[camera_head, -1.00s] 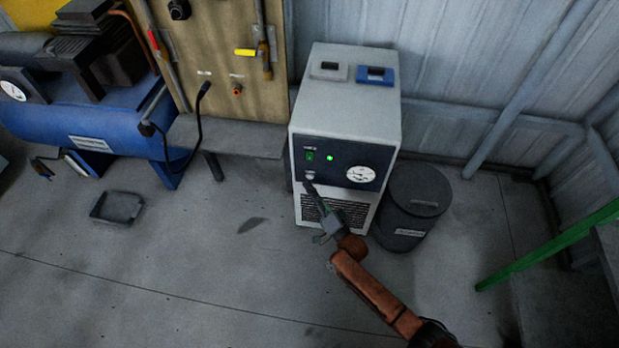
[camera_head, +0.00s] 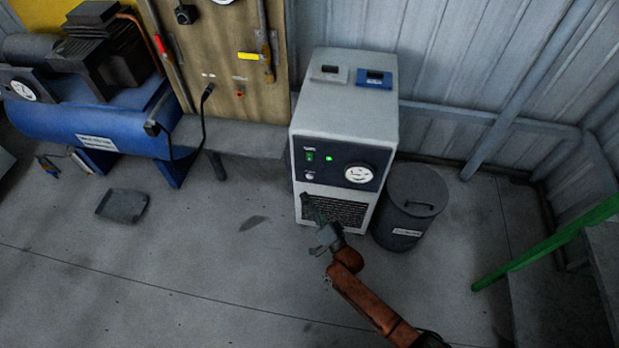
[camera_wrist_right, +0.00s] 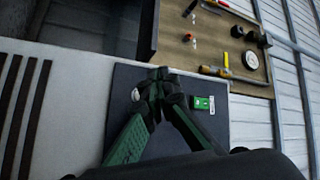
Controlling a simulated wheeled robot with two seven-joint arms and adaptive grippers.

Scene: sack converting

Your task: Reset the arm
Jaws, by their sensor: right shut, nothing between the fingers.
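My right arm comes in from the bottom right in the head view. My right gripper (camera_head: 308,203) is shut and empty in front of the vent grille of a grey-white cabinet (camera_head: 345,112). The cabinet's dark panel (camera_head: 330,162) has a lit green lamp, a green switch, a round pale button (camera_head: 309,176) and a white dial (camera_head: 359,174). In the right wrist view the closed fingertips (camera_wrist_right: 161,76) show against the dark panel, with the pale button and green switch (camera_wrist_right: 203,103) beside them. My left gripper is not in view.
A dark lidded bin (camera_head: 410,205) stands right of the cabinet. A bench (camera_head: 235,137) with a wooden board and a blue compressor (camera_head: 90,125) are to the left. A dark tray (camera_head: 122,206) lies on the floor. A green rail (camera_head: 545,243) is at the right. The front floor is clear.

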